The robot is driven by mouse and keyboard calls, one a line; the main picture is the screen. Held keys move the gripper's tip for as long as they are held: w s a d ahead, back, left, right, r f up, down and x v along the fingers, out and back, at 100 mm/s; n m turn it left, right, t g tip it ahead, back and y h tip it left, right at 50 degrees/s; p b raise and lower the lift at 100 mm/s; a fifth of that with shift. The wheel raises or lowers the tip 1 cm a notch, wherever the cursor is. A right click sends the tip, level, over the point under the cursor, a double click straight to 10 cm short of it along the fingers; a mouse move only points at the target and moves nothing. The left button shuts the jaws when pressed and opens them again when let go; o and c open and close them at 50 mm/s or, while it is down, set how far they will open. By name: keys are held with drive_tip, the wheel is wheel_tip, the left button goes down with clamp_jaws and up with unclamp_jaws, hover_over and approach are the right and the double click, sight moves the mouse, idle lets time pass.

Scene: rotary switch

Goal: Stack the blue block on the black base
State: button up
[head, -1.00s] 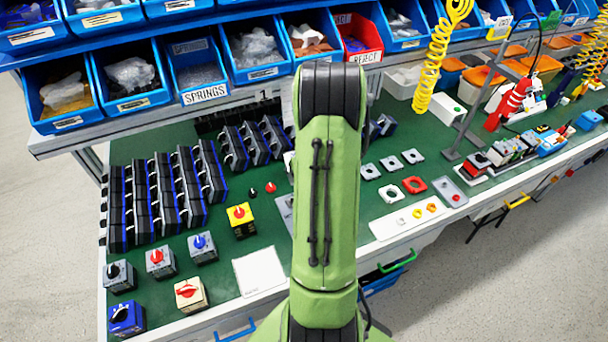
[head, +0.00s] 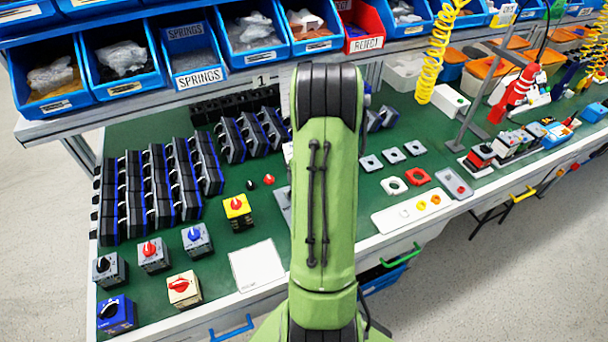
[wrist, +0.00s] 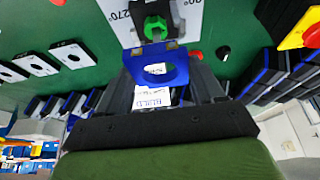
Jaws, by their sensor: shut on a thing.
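In the wrist view, my gripper (wrist: 163,80) is shut on the blue block (wrist: 180,70), a flat blue piece with a round opening. White labels show through and below the opening. Just beyond the block is the black base (wrist: 152,12), with a green part (wrist: 155,30) at its centre. The base sits on a white sheet marked with angles. The block appears close to the base and apart from it, but the gap is hard to judge. In the head view my green arm hides the gripper, block and base.
Several switches, including a yellow one with a red knob (head: 237,212), stand left of my arm. Rows of dark modules (head: 150,195) lie behind them. A white sheet (head: 257,266) lies near the front edge. Blue bins (head: 195,60) line the shelf above.

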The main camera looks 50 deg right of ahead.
drive_tip(key=shift+f, duration=0.1)
drive_tip(key=shift+f+b, duration=1.8)
drive_tip(key=shift+b, duration=0.1)
drive_tip(key=o, duration=1.1)
drive_tip(key=shift+r, duration=0.1)
drive_tip(key=p+v, duration=0.2)
drive_tip(key=v, duration=1.3)
drive_tip(key=shift+a+r+p, duration=0.1)
drive_tip(key=shift+r+p, duration=0.3)
